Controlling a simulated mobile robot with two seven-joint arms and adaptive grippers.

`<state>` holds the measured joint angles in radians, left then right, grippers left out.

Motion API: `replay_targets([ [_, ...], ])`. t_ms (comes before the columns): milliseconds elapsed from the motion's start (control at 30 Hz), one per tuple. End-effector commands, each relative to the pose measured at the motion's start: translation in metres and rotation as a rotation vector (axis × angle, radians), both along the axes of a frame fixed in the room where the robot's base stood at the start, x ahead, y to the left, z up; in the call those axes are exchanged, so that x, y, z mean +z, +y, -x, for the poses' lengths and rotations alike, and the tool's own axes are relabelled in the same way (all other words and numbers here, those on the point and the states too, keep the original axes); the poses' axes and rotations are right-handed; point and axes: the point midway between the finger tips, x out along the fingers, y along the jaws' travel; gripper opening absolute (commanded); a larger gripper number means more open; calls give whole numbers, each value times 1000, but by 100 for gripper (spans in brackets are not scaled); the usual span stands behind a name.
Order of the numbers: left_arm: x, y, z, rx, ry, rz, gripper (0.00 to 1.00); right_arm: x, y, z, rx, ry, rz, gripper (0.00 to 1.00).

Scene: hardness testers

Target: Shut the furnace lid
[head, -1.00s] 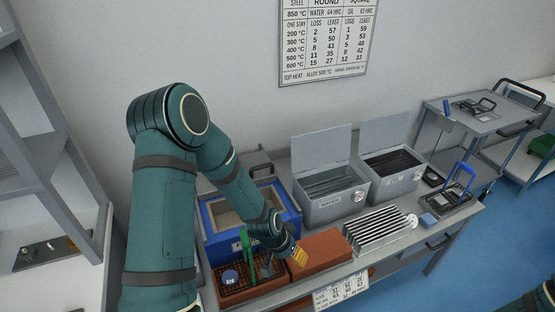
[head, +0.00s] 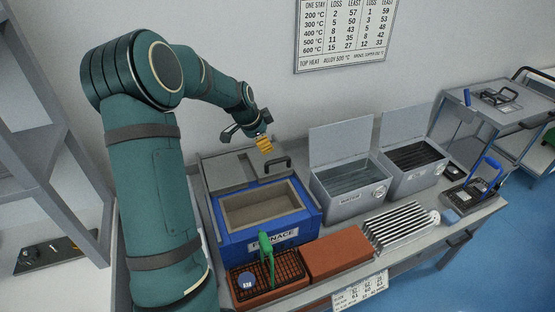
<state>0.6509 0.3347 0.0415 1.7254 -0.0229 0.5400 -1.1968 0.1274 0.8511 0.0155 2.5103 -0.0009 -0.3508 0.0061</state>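The furnace (head: 308,222) is a blue box with a label on its front, and its beige chamber is open at the top. Its grey lid (head: 228,172) is swung back behind the chamber, with a dark handle (head: 274,164) near its right end. My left gripper (head: 264,145), with yellow finger pads, is in the air above and behind the lid handle, apart from it as far as I can see. The pads look close together, but I cannot tell whether they are open or shut. My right gripper is not in view.
A wire basket with a green handle (head: 265,248) stands on a brick slab in front of the furnace, beside a bare brick (head: 336,257). An open-lidded water tank (head: 350,205) and a second tank (head: 415,180) stand right of it. A finned rack (head: 400,228) lies in front.

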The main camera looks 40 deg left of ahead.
Motion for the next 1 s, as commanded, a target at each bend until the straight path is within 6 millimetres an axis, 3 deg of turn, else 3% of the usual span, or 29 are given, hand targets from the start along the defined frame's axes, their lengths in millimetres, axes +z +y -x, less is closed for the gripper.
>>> replay_targets([
  [300,-59,-2,-27,1,2,3,48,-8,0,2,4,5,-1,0],
  [533,-94,-3,-43,1,1,2,48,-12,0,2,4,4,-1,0],
  [700,-107,-3,-50,2,-1,1,48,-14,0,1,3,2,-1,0],
  [1000,-111,-3,-52,2,-1,1,48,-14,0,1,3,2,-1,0],
])
